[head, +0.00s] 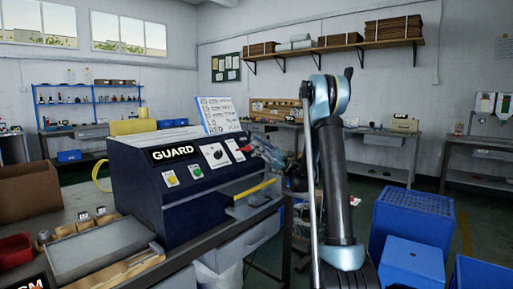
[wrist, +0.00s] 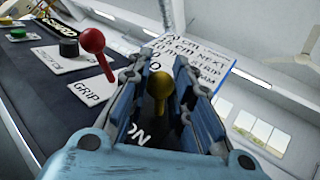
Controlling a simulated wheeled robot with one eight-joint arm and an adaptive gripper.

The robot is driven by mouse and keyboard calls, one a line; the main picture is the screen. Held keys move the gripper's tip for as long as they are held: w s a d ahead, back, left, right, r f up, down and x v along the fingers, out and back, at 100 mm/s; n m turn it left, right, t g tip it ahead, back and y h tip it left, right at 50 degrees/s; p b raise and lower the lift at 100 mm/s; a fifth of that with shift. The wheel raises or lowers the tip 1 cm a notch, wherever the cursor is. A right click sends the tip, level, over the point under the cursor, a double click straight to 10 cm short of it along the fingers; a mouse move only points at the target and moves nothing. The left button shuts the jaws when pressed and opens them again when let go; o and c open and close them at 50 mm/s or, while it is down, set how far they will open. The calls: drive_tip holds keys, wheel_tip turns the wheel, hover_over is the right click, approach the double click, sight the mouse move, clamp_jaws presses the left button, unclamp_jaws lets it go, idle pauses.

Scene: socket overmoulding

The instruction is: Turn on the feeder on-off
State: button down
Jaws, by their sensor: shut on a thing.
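A small lever with a yellow ball knob (wrist: 160,84) stands in the middle of the wrist view, beside a white label (wrist: 138,133) that reads "ON" in part. I take it for the feeder on-off. My gripper (wrist: 172,82) has its two blue fingers on either side of this lever and is shut on it. The rest of the label is hidden by the fingers. In the head view the dark blue control box (head: 140,190) carries the panel; the yellow-knobbed lever cannot be made out there.
A red-knobbed lever (wrist: 92,41) by a "GRIP" label stands close left of my gripper. A black dial (wrist: 69,47) and a green button (wrist: 18,33) lie beyond. A written board (head: 219,115) stands behind the box. Blue crates (head: 412,225) stand at right.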

drive_tip(key=shift+w, duration=0.1)
drive_tip(key=c, duration=1.7)
unclamp_jaws()
drive_tip(key=shift+d, duration=0.1)
drive_tip(key=v, duration=1.2)
drive_tip(key=shift+f, duration=0.1)
